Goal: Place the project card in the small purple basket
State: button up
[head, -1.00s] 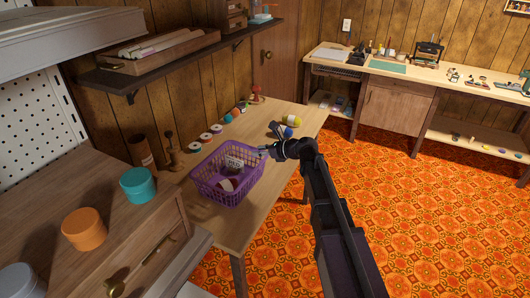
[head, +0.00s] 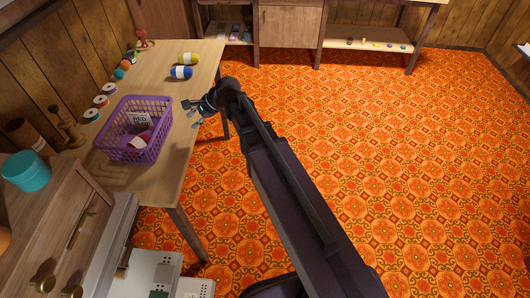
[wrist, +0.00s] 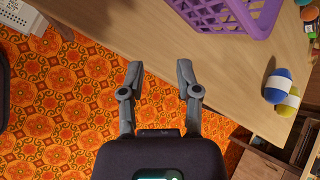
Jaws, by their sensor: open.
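The purple basket (head: 133,155) stands on the wooden table, and its lattice side also shows in the wrist view (wrist: 222,14). The lettering is too small to read fully. I cannot tell whether this is the project card. My gripper (head: 193,111) is to the right of the basket, apart from it, near the table's right edge. In the wrist view the two fingers (wrist: 160,67) are spread and empty over the table edge.
Blue-white yarn (head: 181,72) and yellow yarn (head: 188,59) lie farther back on the table (head: 163,185). Several spools (head: 101,101) line its left side. A cabinet with a teal tin (head: 27,172) is at front left. The orange patterned floor (head: 400,150) at right is clear.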

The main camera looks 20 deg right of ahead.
jog(key=s+d+f+n+g+h, duration=0.1)
jog(key=s+d+f+n+h, duration=0.1)
jog(key=s+d+n+h, duration=0.2)
jog(key=s+d+f+n+g+h, duration=0.2)
jog(key=s+d+n, duration=0.7)
jog(key=d, duration=0.7)
jog(key=s+f+h, duration=0.1)
jog(key=s+h, duration=0.1)
jog(key=s, duration=0.1)
jog(key=shift+s+d+f+n, duration=0.15)
jog(key=shift+s+f+n, duration=0.1)
jog(key=shift+s+n, duration=0.1)
notch_tip(320, 180, up, 13)
jog(key=p, duration=1.3)
